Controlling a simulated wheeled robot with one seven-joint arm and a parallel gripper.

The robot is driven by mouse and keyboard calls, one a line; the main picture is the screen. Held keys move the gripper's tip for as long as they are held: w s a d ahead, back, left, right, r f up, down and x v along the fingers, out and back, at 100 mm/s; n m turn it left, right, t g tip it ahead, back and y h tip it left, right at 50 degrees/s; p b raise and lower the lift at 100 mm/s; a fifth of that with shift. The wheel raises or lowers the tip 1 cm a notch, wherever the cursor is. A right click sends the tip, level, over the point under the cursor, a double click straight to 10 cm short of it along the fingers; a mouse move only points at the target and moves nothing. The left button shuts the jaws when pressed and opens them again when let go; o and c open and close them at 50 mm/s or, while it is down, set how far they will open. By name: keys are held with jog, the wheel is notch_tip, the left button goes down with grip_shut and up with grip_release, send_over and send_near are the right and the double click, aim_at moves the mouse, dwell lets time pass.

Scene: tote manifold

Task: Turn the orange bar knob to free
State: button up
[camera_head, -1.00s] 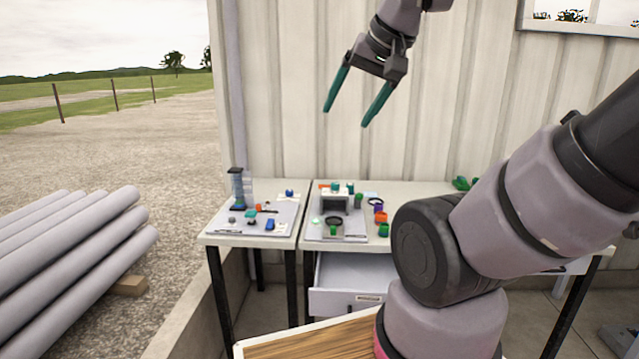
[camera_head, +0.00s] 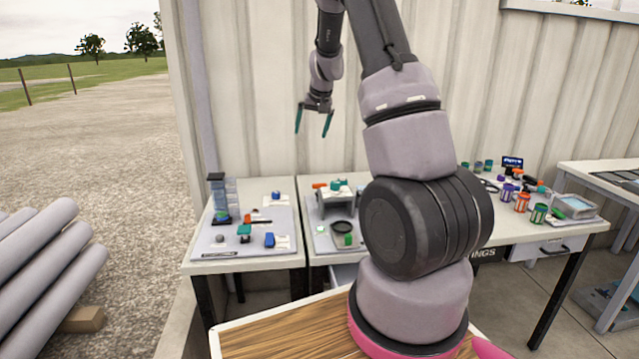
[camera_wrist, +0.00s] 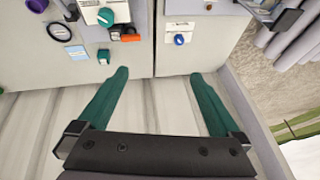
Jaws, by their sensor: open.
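An orange bar-shaped piece (camera_head: 319,185) sits at the back left of the middle board in the head view. It seems to be the same orange piece (camera_wrist: 130,35) that lies near the table seam in the wrist view, beside a dark part. It is too small to read its setting. My gripper (camera_head: 312,134) is open and empty, hanging above the back of the tables in front of the wall. In the wrist view my gripper (camera_wrist: 159,73) has its teal fingers wide apart, with nothing between them, and the orange piece is apart from them.
The left board (camera_head: 210,245) holds a clear column, a blue knob (camera_head: 276,195) and an orange-red handle (camera_head: 256,220). A teal-green knob (camera_wrist: 106,17) is near the orange piece. My arm hides part of the middle table. The corrugated wall (camera_head: 250,90) stands close behind.

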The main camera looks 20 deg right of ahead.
jog(key=n+g+h, duration=0.1)
jog(key=h, duration=0.1)
send_near(320, 185)
jog(key=x, duration=0.8)
jog(key=shift+w+d+f, duration=0.15)
jog(key=shift+w, duration=0.4)
jog(key=c, duration=1.3)
